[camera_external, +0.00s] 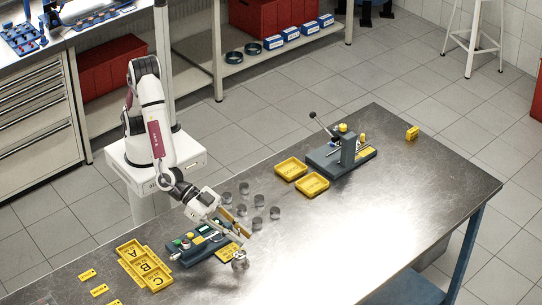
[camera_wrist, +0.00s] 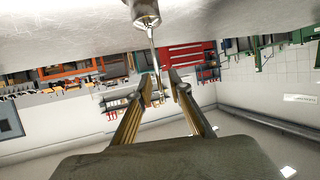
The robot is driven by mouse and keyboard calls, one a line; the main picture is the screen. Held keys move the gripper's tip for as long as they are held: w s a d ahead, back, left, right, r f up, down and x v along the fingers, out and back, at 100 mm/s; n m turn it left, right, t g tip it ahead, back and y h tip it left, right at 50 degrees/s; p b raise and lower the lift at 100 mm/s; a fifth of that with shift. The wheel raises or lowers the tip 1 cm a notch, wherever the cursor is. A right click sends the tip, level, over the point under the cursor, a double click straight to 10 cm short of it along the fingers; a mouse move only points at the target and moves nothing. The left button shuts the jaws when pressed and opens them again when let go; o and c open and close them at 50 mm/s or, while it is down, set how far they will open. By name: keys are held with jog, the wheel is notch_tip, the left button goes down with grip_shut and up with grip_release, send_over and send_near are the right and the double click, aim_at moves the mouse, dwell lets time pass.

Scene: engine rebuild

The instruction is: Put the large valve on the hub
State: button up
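My gripper (camera_external: 236,226) is low over the near left part of the table and points right in the external view. In the wrist view, its two fingers (camera_wrist: 163,76) stand apart with a gap between the tips. A thin metal stem, which looks like the valve stem (camera_wrist: 154,52), runs from a shiny metal cylinder (camera_wrist: 145,12) down into that gap. I cannot tell if it touches a finger. A metal cylinder (camera_external: 240,260), probably the same one, stands on the table below my gripper. Which part is the hub is unclear.
Several grey cylinders (camera_external: 275,213) stand behind my gripper. A dark fixture (camera_external: 196,250) lies beside it, with yellow trays marked A, B and C (camera_external: 147,268) to the left. Two yellow trays (camera_external: 291,168) and a lever press (camera_external: 347,150) stand farther back.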

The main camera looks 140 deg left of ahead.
jog(key=shift+r, duration=0.15)
jog(key=shift+s+d+r, duration=0.15)
jog(key=shift+s+r, duration=0.05)
jog(key=shift+s, duration=0.1)
jog(key=v, duration=1.1)
jog(key=shift+s, duration=0.2)
jog(key=shift+r, duration=0.1)
dwell(0.6)
